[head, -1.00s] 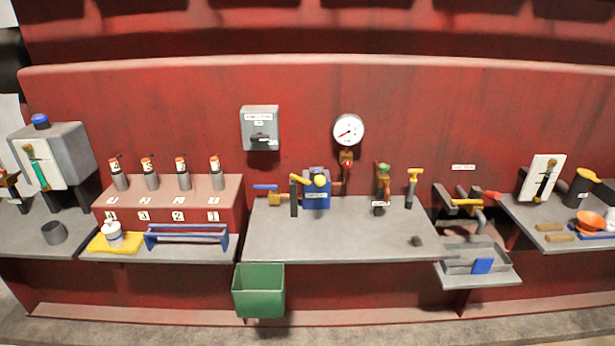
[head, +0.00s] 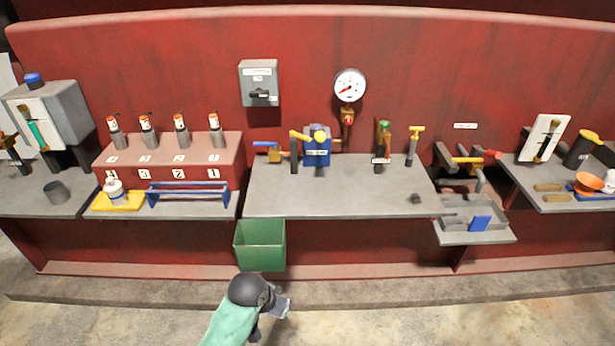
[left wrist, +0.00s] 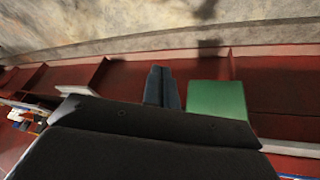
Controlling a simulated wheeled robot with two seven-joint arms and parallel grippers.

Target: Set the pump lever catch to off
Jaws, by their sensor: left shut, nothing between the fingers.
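The blue pump (head: 316,158) stands at the back of the middle grey worktop. A yellow lever (head: 300,136) and a dark upright post (head: 294,157) are at its left. A grey box (head: 259,72) with a dark switch hangs on the red wall, up and left of the pump. Its lettering is too small to read, and I cannot make out a lever catch. My left gripper (head: 282,304) is low in front of the worktop, below the green bin and far from the pump. Its fingers (left wrist: 162,86) are shut together and empty in the left wrist view. My right gripper is not in view.
The green bin (head: 260,245) hangs at the worktop's front left; it also shows in the left wrist view (left wrist: 218,99). The middle worktop's (head: 345,196) front is mostly clear.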

